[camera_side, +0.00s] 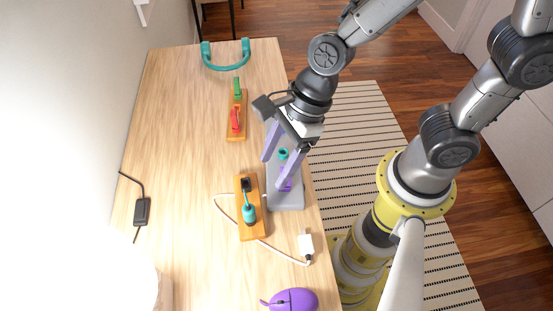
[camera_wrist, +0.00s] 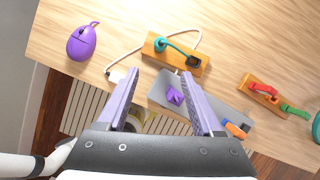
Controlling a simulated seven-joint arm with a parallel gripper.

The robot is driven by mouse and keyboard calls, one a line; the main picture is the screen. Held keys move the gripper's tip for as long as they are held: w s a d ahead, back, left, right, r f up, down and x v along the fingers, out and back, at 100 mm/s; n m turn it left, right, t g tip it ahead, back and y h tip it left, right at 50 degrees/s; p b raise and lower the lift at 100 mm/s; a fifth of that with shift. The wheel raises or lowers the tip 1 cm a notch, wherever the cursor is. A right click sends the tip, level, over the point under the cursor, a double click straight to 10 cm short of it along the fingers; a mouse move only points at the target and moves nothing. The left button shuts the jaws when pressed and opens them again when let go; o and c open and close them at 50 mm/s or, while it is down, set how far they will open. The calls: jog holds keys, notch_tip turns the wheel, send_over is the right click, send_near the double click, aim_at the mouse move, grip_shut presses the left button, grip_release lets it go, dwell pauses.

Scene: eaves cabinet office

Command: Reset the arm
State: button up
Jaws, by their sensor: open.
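My gripper (camera_side: 274,172) is open, its two purple fingers spread apart and nothing between them. It hangs above the grey board (camera_side: 285,203) at the table's right edge. In the wrist view the fingers (camera_wrist: 160,75) reach toward the same grey board (camera_wrist: 207,97), partly hiding it. The board carries a purple piece (camera_side: 286,184) and a teal piece (camera_side: 283,153). In the wrist view an orange and blue piece (camera_wrist: 236,130) lies at the board's right end.
An orange block (camera_side: 253,232) with a teal plug and a white cable lies beside the board. A second block (camera_side: 237,130) has red and green parts. A teal handle (camera_side: 225,67) stands at the far end; a purple mouse-like object (camera_side: 292,300) is near. The table's left side is mostly clear.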

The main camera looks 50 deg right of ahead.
jog(key=w+d+r+n+t, duration=0.2)
jog(key=w+d+r+t, duration=0.15)
jog(key=d+r, duration=0.7)
jog(key=s+d+r+n+h, duration=0.2)
jog(key=s+d+n, duration=0.7)
jog(key=n, duration=1.2)
jog(key=shift+s+d+h, duration=0.2)
jog(key=shift+s+h, duration=0.3)
jog(key=shift+h, duration=0.5)
